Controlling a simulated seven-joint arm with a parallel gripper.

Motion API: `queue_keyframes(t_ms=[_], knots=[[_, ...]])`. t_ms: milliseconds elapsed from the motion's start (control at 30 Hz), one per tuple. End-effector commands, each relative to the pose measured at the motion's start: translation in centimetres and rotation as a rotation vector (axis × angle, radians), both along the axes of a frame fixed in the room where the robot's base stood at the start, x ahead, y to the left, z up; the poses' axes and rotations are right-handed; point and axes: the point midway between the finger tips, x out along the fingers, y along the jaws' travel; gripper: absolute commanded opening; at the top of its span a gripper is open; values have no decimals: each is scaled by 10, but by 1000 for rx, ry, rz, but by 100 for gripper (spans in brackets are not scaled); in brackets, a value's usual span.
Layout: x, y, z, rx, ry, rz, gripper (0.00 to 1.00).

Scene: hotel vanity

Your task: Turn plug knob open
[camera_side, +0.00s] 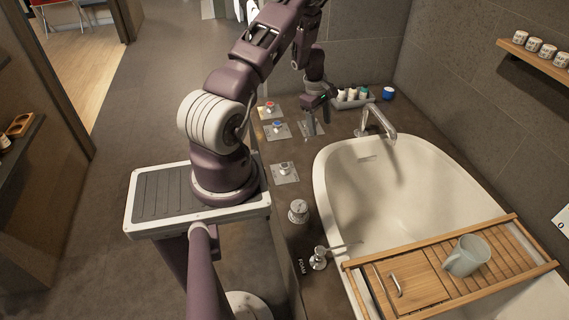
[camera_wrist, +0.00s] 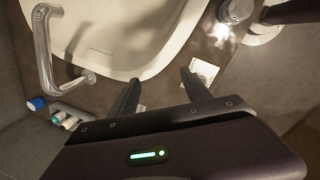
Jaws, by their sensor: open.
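Several control knobs stand on the dark ledge left of the bath in the side view. A small knob on a square metal plate (camera_side: 284,172) sits alone mid-ledge; I cannot read any label naming it the plug knob. That plate also shows in the wrist view (camera_wrist: 204,70), partly behind the right finger. Another metal plate (camera_side: 311,124) lies under my gripper, its fitting mostly hidden. My gripper (camera_side: 316,107) is over the ledge near the faucet; in the wrist view its two fingers (camera_wrist: 160,88) are spread with nothing between them.
A red-topped knob (camera_side: 268,108) and a blue-topped knob (camera_side: 277,128) are left of my gripper. The faucet (camera_side: 376,118), bottle tray (camera_side: 354,101) and blue cup (camera_side: 388,93) are right. A larger round knob (camera_side: 298,210) and foam dispenser (camera_side: 318,258) stand nearer the camera.

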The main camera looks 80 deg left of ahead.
Motion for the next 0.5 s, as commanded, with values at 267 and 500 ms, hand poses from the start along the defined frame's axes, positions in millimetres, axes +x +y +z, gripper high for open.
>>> queue_keyframes(t_ms=[267,500], knots=[[-110,36,-125,-25,163,340,57],[-112,35,-168,-28,166,344,57]])
